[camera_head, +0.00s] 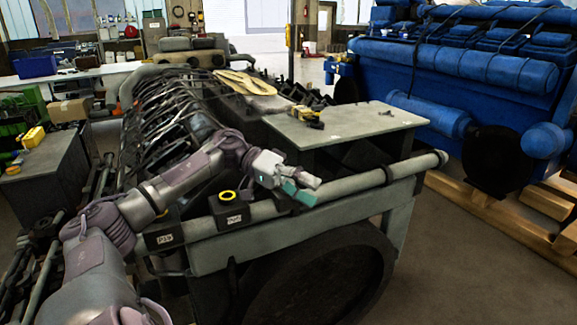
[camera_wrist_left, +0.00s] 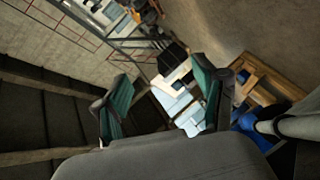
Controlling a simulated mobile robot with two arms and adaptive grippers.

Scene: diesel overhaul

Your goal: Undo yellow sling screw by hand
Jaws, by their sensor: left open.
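A yellow ring-shaped piece (camera_head: 227,196), which looks like the yellow sling screw, sits on top of a black labelled block (camera_head: 233,217) on the grey rail along the engine's front. My left gripper (camera_head: 308,189) is above the rail, to the right of the yellow piece and apart from it. Its green-padded fingers are spread and empty; they also show in the left wrist view (camera_wrist_left: 170,85). The wrist view does not show the yellow piece between the fingers. My right gripper is not in view.
A second labelled block (camera_head: 164,239) sits farther left on the rail (camera_head: 345,179). A grey plate (camera_head: 345,124) behind my gripper carries a small yellow tool (camera_head: 306,114). A large blue engine (camera_head: 460,75) stands on wooden pallets at the right. The floor at the front right is clear.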

